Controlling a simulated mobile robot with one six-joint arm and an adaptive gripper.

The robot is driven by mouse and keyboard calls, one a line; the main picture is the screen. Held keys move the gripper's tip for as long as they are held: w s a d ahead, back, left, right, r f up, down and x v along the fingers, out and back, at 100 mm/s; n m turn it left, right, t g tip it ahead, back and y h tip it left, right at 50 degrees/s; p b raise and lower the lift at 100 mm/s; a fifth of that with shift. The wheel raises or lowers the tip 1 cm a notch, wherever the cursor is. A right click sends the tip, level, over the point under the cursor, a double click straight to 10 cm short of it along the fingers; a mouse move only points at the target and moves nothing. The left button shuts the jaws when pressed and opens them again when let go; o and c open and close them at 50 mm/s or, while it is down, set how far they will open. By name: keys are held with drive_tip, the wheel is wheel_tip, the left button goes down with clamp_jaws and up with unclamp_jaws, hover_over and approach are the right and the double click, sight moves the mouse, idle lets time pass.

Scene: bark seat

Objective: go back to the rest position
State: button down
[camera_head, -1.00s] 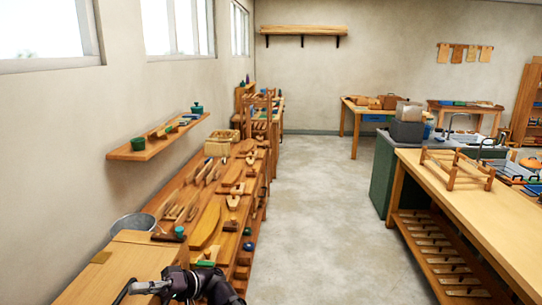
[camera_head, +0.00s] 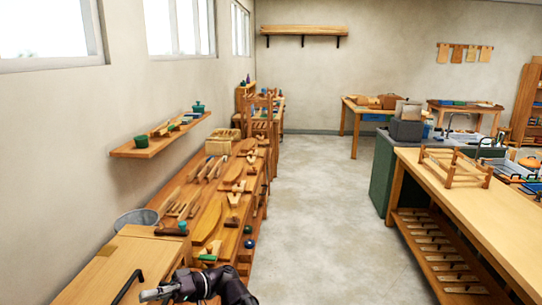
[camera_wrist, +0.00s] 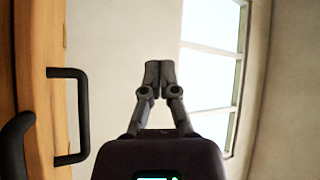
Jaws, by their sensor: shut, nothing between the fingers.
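My gripper (camera_wrist: 153,72) points away in the wrist view, with its two fingertips together and nothing between them. In the head view my gripper (camera_head: 150,294) shows at the bottom left, over the front end of the near wooden cabinet. A window fills the right of the wrist view behind the fingers, and a wooden front with black handles stands on the left. The fingers touch nothing that I can see.
The wooden cabinet (camera_head: 95,268) has a black handle (camera_head: 128,287). A workbench (camera_head: 187,219) with many wooden tools runs along the left wall beside a metal bucket (camera_head: 137,220). A shelf (camera_head: 150,150) hangs above. The floor (camera_head: 315,220) is clear up to the right bench (camera_head: 475,210).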

drive_tip(key=w+d+f+m+t+h+b, duration=0.1)
drive_tip(key=w+d+f+m+t+h, duration=0.35)
drive_tip(key=d+f, duration=0.45)
drive_tip(key=w+d+f+m+t+h, duration=0.3)
drive_tip(key=d+f+t, duration=0.35)
drive_tip(key=f, duration=0.35)
drive_tip(key=w+d+f+m+t+h, duration=0.1)
drive_tip(key=d+f+h, duration=0.3)
drive_tip(key=d, duration=0.9)
drive_tip(key=w+d+f+m+t+h, duration=0.1)
drive_tip(key=d+f+m+h, duration=0.3)
drive_tip(key=d, duration=0.9)
drive_tip(key=shift+w+d+t+h+b, duration=0.3)
drive_tip(key=shift+w+t+h+b, duration=0.15)
drive_tip(key=shift+h, duration=0.3)
drive_tip(key=shift+m, duration=0.25)
